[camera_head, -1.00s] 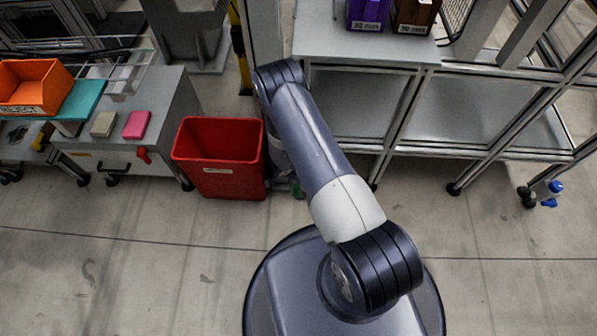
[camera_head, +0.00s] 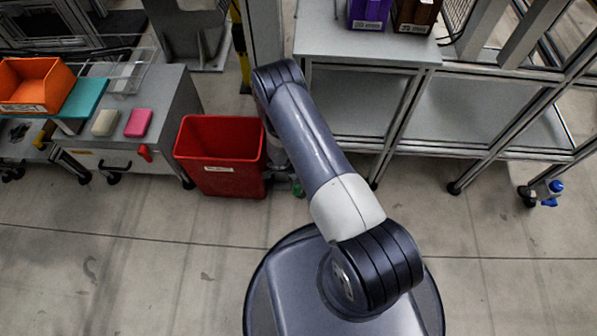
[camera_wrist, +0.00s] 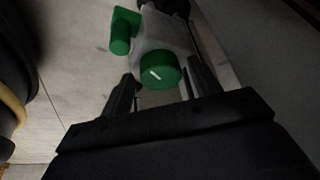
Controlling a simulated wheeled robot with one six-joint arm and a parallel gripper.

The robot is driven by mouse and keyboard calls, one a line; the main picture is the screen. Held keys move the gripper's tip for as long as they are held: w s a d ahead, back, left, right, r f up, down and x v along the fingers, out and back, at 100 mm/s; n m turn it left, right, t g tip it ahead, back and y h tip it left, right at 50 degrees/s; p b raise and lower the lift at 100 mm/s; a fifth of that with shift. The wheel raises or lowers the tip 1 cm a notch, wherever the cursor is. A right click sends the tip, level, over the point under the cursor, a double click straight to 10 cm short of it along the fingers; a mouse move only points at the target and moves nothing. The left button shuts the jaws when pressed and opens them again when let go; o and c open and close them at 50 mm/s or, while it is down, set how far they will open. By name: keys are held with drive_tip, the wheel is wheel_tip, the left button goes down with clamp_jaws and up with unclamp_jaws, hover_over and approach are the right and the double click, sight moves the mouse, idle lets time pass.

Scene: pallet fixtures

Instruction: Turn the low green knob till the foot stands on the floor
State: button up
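The low green knob (camera_wrist: 160,71) shows in the wrist view as a round cap with a short white mark on its face. It sits on a pale bracket (camera_wrist: 165,35), with a second green handle-like part (camera_wrist: 122,32) at its upper left. My gripper (camera_wrist: 160,88) is open, with one dark finger on each side of the knob's near edge; I cannot tell whether they touch it. The foot and its contact with the floor are hidden. In the head view a small bit of green (camera_head: 298,189) shows low beside the red bin; my arm hides most of that spot.
The red bin (camera_head: 222,184) stands left of my arm. A grey bench (camera_head: 345,48) with a purple box (camera_head: 368,12) and a brown box (camera_head: 414,14) is behind. A blue-knobbed foot (camera_head: 552,190) is at the far right. The floor (camera_head: 130,240) in front is clear.

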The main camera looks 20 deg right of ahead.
drive_tip(key=shift+o, duration=0.3)
drive_tip(key=p+v, duration=0.3)
drive_tip(key=v, duration=0.7)
drive_tip(key=shift+r+p, duration=0.4)
drive_tip(key=shift+s+a+f, duration=0.1)
drive_tip(key=b+x, duration=0.4)
drive_tip(key=x, duration=0.7)
drive_tip(key=shift+f, duration=0.15)
drive_tip(key=shift+a+r, duration=0.1)
drive_tip(key=shift+r, duration=0.1)
drive_tip(key=shift+n, duration=0.4)
